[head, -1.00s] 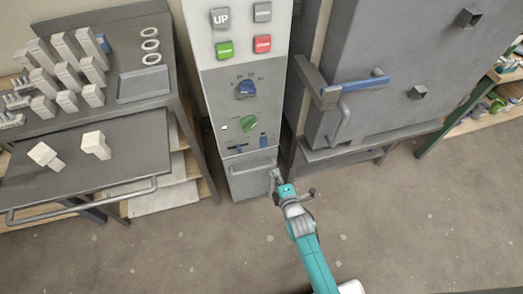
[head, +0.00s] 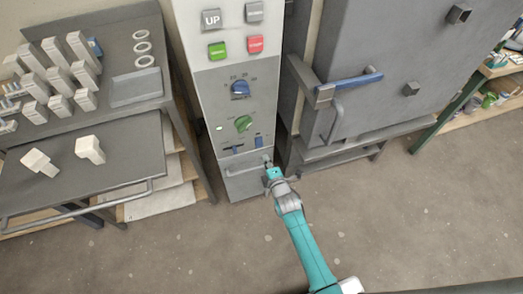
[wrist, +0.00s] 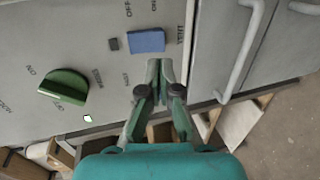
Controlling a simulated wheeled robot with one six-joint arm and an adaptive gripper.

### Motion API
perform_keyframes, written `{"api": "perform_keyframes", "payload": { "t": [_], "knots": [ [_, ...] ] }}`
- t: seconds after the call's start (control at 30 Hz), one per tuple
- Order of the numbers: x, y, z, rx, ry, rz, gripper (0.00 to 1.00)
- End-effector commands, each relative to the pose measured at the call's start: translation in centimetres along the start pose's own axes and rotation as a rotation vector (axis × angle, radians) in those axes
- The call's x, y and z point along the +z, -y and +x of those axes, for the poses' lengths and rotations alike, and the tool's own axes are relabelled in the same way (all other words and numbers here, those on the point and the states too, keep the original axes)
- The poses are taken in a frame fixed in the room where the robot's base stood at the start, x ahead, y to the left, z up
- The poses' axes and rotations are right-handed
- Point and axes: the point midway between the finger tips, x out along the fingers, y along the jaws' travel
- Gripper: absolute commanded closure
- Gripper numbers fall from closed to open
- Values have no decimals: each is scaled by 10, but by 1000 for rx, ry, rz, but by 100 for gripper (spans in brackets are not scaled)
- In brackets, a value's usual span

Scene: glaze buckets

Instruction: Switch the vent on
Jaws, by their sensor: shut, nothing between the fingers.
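The control panel (head: 222,101) has a blue switch (head: 258,141) low on its right side. It also shows in the wrist view (wrist: 147,40), with a label beside it that seems to read VENT and a small dark square on its other side. I cannot tell whether it is on or off. My gripper (head: 268,163) is shut and empty, in front of the panel's lower right part. In the wrist view my fingertips (wrist: 160,70) are just below the blue switch, apart from it in the picture; the depth gap is unclear. The fingers hide part of the panel.
A bar handle (head: 249,168) is below. The kiln-like cabinet (head: 375,70) with its blue handle stands right. A cart (head: 80,190) stands left. Floor in front is clear.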

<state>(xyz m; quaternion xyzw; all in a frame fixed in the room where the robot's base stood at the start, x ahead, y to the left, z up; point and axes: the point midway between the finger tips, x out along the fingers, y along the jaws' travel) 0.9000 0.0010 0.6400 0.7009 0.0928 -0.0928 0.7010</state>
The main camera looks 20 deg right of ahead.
Motion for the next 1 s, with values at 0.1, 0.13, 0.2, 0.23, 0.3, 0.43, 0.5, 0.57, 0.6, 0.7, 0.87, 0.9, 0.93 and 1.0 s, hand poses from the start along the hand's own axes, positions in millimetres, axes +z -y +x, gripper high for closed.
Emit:
{"api": "perform_keyframes", "payload": {
  "t": [0.1, 0.13, 0.2, 0.23, 0.3, 0.43, 0.5, 0.57, 0.6, 0.7, 0.87, 0.9, 0.93, 1.0],
  "knots": [
    [0, -1, 21, 1, 0, 0, 100],
    [0, -1, 26, 1, 0, 1, 100],
    [0, -1, 37, 1, 1, -1, 100],
    [0, -1, 41, 1, 1, -1, 100],
    [0, -1, 48, 1, 2, -2, 100],
    [0, 0, 56, 1, 2, -1, 100],
    [0, 0, 59, 1, 2, 0, 100],
    [0, 0, 61, 1, 1, -1, 100],
    [0, 0, 62, 1, 1, 0, 100],
    [0, 0, 63, 0, 1, 0, 100],
    [0, 0, 63, 0, 1, 0, 100],
    [0, 0, 63, 1, 1, 0, 100],
    [0, 0, 63, 0, 1, 0, 100],
    [0, 0, 63, 1, 1, 0, 100]
  ]
}}
